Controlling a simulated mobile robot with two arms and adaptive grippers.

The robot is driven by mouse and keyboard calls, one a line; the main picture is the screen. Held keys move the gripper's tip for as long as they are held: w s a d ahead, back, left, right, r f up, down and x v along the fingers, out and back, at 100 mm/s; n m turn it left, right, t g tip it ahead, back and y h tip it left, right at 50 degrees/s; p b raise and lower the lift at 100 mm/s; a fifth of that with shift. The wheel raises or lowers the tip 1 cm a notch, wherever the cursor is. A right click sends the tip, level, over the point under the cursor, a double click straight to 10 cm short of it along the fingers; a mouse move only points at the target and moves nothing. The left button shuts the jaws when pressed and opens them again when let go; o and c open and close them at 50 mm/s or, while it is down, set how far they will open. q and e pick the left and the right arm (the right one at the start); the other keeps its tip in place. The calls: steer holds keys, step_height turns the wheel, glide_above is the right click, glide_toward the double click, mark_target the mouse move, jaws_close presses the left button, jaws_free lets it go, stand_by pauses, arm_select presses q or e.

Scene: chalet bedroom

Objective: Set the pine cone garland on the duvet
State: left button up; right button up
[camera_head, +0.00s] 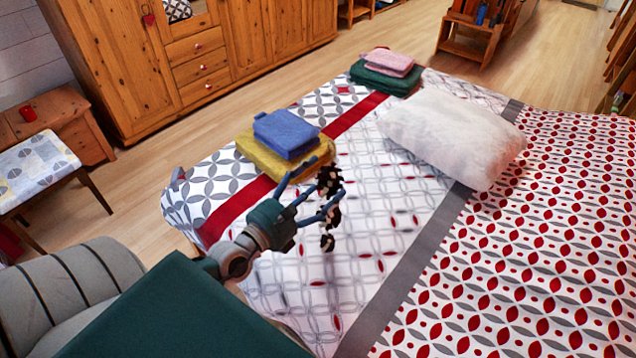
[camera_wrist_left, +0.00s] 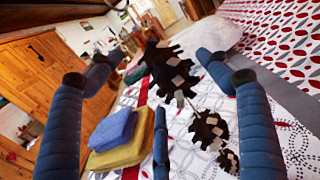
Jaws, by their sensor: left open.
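The pine cone garland (camera_head: 327,242) is a short string of dark brown cones with pale patches. In the head view it shows at the fingertips of my left gripper (camera_head: 330,180), over the white patterned duvet (camera_head: 370,230). In the left wrist view the garland (camera_wrist_left: 174,72) runs from between the open blue fingers down toward the lower right. The left fingers are spread apart, not closed on it. I cannot tell whether the garland touches the duvet or a finger. My right gripper is not in view.
A blue folded towel (camera_head: 286,134) lies on a yellow one (camera_head: 285,160) just beyond the gripper. A white pillow (camera_head: 450,135) and pink and green towels (camera_head: 388,62) lie farther back. The duvet right of the gripper is clear. A wooden wardrobe (camera_head: 120,60) stands behind.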

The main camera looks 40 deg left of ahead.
arm_select(q)
steer(key=shift+r, duration=0.1)
steer(key=s+a+b, duration=0.1)
steer(key=s+b, duration=0.1)
steer(key=s, duration=1)
steer(key=shift+b, duration=0.4)
